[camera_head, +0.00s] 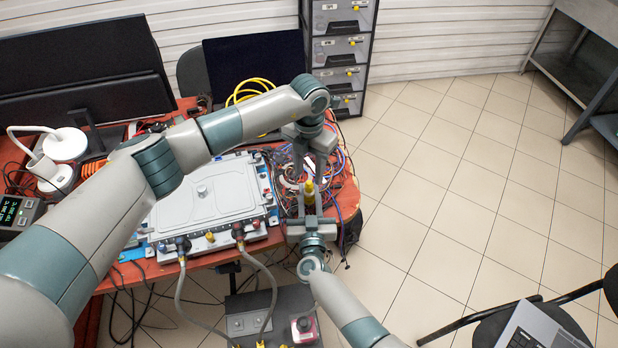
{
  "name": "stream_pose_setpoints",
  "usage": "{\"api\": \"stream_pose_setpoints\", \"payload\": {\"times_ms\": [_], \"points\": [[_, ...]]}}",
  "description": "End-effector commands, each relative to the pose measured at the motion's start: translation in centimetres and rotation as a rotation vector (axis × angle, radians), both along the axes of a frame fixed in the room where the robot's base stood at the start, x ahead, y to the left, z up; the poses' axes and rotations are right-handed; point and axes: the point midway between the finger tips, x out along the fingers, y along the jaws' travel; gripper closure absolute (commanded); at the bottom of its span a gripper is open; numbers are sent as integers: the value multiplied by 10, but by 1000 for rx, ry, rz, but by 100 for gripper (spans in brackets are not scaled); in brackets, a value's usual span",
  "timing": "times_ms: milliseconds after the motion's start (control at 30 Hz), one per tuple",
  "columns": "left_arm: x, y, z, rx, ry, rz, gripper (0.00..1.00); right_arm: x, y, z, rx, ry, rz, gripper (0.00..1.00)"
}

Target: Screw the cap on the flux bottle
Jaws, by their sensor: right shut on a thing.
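A small yellow bottle-like thing (309,189), which I take for the flux bottle, stands upright between my two grippers near the table's right end. My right gripper (309,213) comes from below in the picture and is shut on its lower part. My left gripper (309,172) points down from above, with its fingers around or just over the top of the bottle. Whether those fingers touch anything is too small to tell. I cannot make out a separate cap; it may be hidden by the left fingers.
A flat grey cold plate (205,195) with hose fittings lies on the red table (362,184), left of the grippers. Tangled cables (343,195) lie around the bottle. Monitors, a drawer tower (341,48) and a chair (540,325) stand around.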

Motion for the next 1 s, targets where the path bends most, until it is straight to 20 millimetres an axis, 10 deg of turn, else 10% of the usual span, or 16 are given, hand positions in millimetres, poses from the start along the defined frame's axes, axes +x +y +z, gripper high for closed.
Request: {"api": "stream_pose_setpoints", "payload": {"times_ms": [400, 800, 833, 900, 1000], "points": [[0, 0, 63, 0, 0, -1, 60, 0, 0, 0, 0, 0, 0, 100], [0, 1, 70, 1, 1, 0, 60, 0, 0, 0, 0, 0, 0, 100], [0, 1, 70, 1, 1, 0, 60, 0, 0, 0, 0, 0, 0, 73], [0, 1, 69, 1, 1, 0, 60, 0, 0, 0, 0, 0, 0, 57], [0, 1, 69, 1, 1, 0, 60, 0, 0, 0, 0, 0, 0, 54]]}}
